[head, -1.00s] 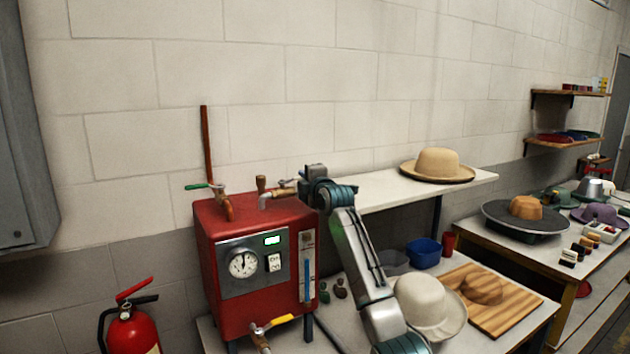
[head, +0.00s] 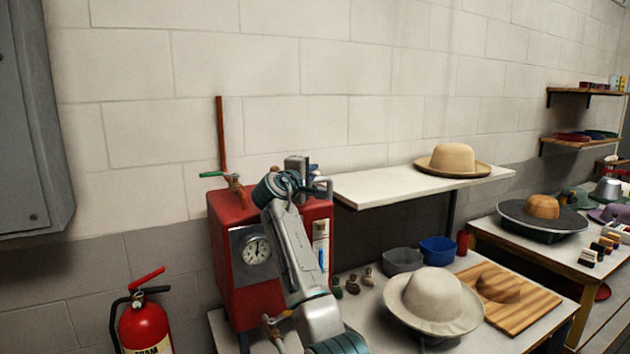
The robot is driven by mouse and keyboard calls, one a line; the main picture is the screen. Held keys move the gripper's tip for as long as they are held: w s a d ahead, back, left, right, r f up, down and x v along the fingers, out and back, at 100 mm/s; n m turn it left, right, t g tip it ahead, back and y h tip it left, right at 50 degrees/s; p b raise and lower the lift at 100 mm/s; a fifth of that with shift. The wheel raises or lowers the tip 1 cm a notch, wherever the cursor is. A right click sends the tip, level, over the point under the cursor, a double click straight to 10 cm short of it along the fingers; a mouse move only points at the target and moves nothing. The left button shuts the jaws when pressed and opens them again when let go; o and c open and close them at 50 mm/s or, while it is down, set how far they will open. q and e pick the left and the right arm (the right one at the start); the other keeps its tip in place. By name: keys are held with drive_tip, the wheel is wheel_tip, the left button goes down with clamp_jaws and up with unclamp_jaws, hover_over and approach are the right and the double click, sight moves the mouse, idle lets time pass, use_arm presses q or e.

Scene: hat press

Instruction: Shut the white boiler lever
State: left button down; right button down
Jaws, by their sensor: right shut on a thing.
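The red boiler (head: 222,262) stands at the left end of the bench, with a round dial (head: 256,250) on its front. My right gripper (head: 299,169) is over the top right of the boiler, shut on what I take to be the white boiler lever. The gripper and wrist hide the lever and the grip itself. A grey bent pipe (head: 325,184) shows just right of the gripper; I cannot tell what it belongs to. A green-handled valve (head: 213,174) sits at the top left of the boiler. My left gripper is not in view.
A white shelf (head: 385,188) with a tan hat (head: 452,160) is right of the gripper. Below are a cream hat (head: 433,297), grey bowl (head: 402,260), blue bowl (head: 438,248) and wooden board (head: 535,305). A fire extinguisher (head: 145,322) stands at left.

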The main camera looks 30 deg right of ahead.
drive_tip(key=shift+s+a+f+m+g+h+b, duration=0.15)
drive_tip(key=shift+a+m+g+h, duration=0.1)
drive_tip(key=shift+m+g+h, duration=0.25)
drive_tip(key=shift+w+a+m+g+h+b, duration=0.15)
drive_tip(key=shift+a+m+g+h, duration=0.15)
drive_tip(key=shift+g, duration=0.4)
drive_tip(key=shift+s+a+f+m+g+h+b, duration=0.15)
drive_tip(key=shift+a+m+g+h, duration=0.15)
drive_tip(key=shift+m+g, duration=0.25)
drive_tip(key=shift+r+g, duration=0.1)
drive_tip(key=shift+g, duration=0.15)
drive_tip(key=c, duration=1.5)
unclamp_jaws()
drive_tip(key=shift+r, duration=0.1)
drive_tip(key=b+v, duration=0.4)
drive_tip(key=v, duration=0.5)
drive_tip(key=shift+a+f, duration=0.2)
drive_tip(key=shift+s+a+r, duration=0.15)
drive_tip(key=shift+s+a, duration=0.2)
drive_tip(key=shift+a, duration=0.3)
